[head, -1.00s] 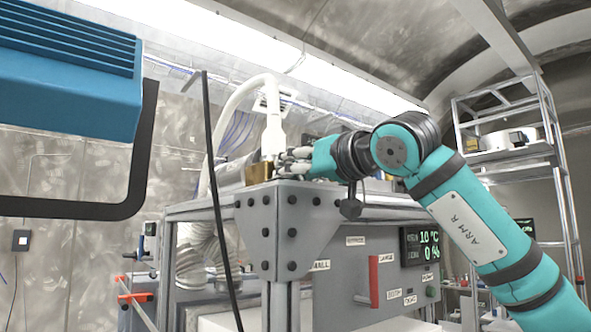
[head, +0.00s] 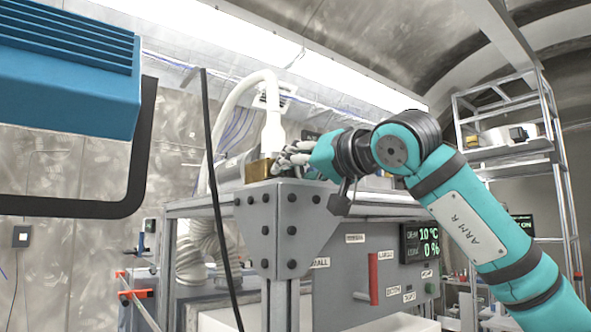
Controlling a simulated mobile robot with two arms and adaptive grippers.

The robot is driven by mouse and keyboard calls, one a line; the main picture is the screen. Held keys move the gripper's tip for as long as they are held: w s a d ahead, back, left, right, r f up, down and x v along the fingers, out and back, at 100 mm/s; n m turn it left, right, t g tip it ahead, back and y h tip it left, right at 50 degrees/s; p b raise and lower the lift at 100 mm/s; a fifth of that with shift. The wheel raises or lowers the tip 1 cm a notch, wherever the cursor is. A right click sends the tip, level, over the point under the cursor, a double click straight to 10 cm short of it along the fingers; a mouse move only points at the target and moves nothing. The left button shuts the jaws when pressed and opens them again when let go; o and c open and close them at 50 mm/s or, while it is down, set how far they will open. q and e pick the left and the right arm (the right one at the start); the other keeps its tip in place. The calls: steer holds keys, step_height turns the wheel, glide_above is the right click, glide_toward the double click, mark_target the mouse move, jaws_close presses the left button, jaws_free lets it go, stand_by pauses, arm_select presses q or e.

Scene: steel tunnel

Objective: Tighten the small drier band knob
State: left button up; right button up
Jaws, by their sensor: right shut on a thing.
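My right gripper (head: 284,160) reaches in from the right above the grey steel frame's top corner. Its fingers are shut at the brass-coloured block (head: 258,170), just below the white hose end (head: 273,132). The small drier band knob itself cannot be made out; the fingers cover the spot they grip. My right arm, marked ARM R, crosses the right half of the view. My left gripper is not in view.
The grey frame (head: 282,222) with bolted corner plate stands below the gripper. Its front panel has a red handle (head: 373,278) and a display (head: 420,244) reading 10 °C and 0 %. A black upright cable (head: 216,200) passes left of the hose. Metal shelving (head: 515,150) stands at the right.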

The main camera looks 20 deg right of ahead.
steer(key=o, duration=1.2)
